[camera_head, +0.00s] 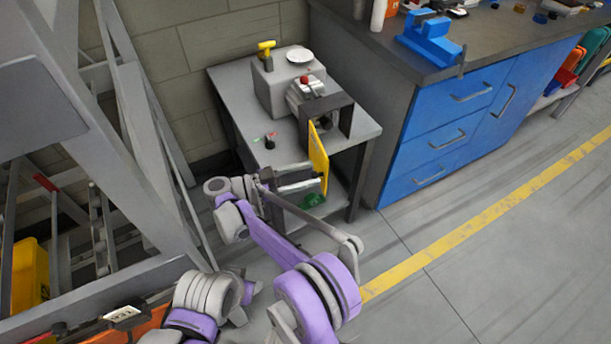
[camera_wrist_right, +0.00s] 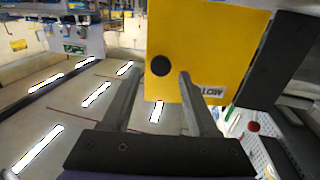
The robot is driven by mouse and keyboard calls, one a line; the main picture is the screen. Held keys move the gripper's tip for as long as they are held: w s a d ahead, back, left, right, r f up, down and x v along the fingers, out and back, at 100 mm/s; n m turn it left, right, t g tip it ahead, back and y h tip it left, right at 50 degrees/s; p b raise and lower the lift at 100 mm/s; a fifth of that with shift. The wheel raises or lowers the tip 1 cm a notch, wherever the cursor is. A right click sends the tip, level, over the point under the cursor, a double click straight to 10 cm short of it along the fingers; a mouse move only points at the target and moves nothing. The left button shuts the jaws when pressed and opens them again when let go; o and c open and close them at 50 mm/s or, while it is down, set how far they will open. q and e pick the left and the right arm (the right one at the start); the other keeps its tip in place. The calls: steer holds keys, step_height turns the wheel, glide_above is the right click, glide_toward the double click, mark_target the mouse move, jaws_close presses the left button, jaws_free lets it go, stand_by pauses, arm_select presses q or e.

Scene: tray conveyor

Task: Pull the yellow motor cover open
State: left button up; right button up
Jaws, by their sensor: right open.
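The yellow motor cover (camera_head: 319,158) is an upright panel at the front of the grey machine (camera_head: 272,88) on the small table. It shows at a narrow angle beside a dark frame. In the right wrist view the cover (camera_wrist_right: 215,45) fills the upper middle, with a round black knob (camera_wrist_right: 161,65) and a small label. My right gripper (camera_head: 318,176) is open at the cover's front face. In the wrist view its fingers (camera_wrist_right: 161,76) lie apart on either side of the knob; I cannot tell whether they touch it.
The small grey table (camera_head: 232,95) stands beside a blue drawer cabinet (camera_head: 440,135). A white dish (camera_head: 300,55) and a yellow-handled thing (camera_head: 266,48) sit on the machine. A green object (camera_head: 311,200) lies below the gripper. Floor along the yellow line (camera_head: 500,207) is clear.

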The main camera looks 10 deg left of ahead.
step_height(320, 180, up, 9)
steer(key=p, duration=0.1)
steer(key=shift+p, duration=0.35)
